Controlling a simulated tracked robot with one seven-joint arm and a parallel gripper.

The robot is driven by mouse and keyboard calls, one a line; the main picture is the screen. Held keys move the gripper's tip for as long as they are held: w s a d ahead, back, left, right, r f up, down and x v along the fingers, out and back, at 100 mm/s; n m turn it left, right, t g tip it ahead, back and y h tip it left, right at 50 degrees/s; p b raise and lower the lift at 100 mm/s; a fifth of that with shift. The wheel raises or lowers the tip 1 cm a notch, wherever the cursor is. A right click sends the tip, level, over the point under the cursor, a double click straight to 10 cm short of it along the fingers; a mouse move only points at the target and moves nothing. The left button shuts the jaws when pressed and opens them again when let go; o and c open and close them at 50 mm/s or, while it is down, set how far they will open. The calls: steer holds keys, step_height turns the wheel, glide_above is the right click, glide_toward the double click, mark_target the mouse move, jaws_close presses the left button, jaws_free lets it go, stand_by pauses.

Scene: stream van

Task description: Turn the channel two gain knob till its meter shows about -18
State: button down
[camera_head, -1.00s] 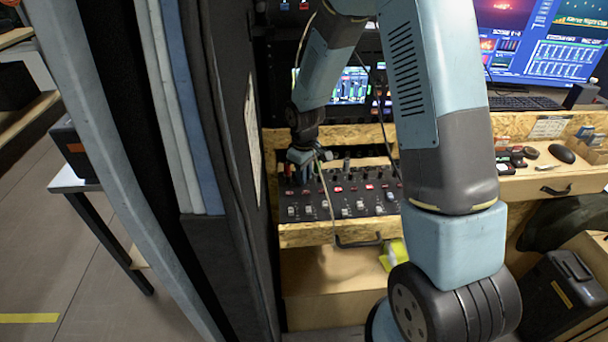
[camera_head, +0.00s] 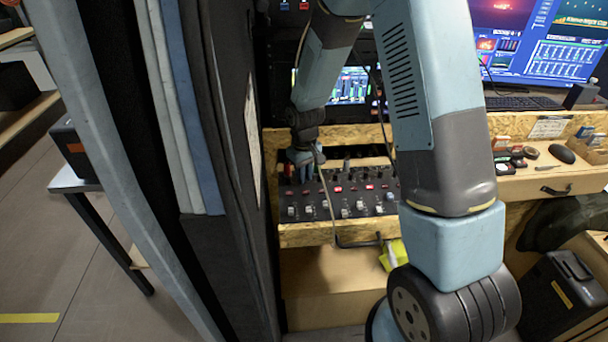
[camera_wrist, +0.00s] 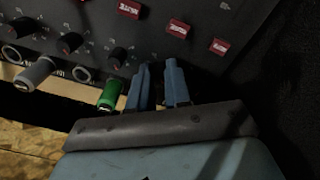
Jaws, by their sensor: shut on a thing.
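The black mixer panel (camera_head: 338,203) sits in a plywood drawer, with rows of knobs and lit red buttons. My gripper (camera_head: 304,160) is at its far left end. In the wrist view my gripper (camera_wrist: 156,82) has its two blue fingers at the panel, a small gap apart, at the end of a row of black knobs (camera_wrist: 118,57). They are shut on a knob, which they hide; its channel cannot be told. A small screen (camera_head: 349,86) behind shows green level bars, too small to read.
A dark padded wall (camera_head: 235,180) stands close to the left of my gripper. A cable (camera_head: 326,190) hangs in front of the mixer. Plywood edges (camera_head: 300,238) frame the panel. To the right are a desk with a mouse (camera_head: 562,153) and a large monitor (camera_head: 540,45).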

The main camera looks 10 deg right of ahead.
steer(key=c, duration=1.1)
jaws_free()
steer(key=shift+r, duration=0.1)
steer(key=shift+r, duration=6.75)
steer(key=s+d+r+m+t, duration=0.1)
steer(key=s+d+r+m, duration=0.1)
steer(key=s+d+r, duration=0.45)
steer(key=s+d+r+m+t, duration=0.15)
steer(key=s+r, duration=0.25)
steer(key=r, duration=0.5)
steer(key=s+d+r+t, duration=0.1)
steer(key=s+d, duration=0.1)
steer(key=s, duration=0.3)
steer(key=s+d+r+m+t, duration=0.1)
steer(key=s+d+r, duration=0.1)
steer(key=s, duration=0.3)
steer(key=s+d+r+m+t, duration=0.1)
steer(key=s+d+r, duration=0.1)
steer(key=s, duration=0.3)
steer(key=shift+r+m, duration=0.2)
steer(key=shift+m, duration=0.05)
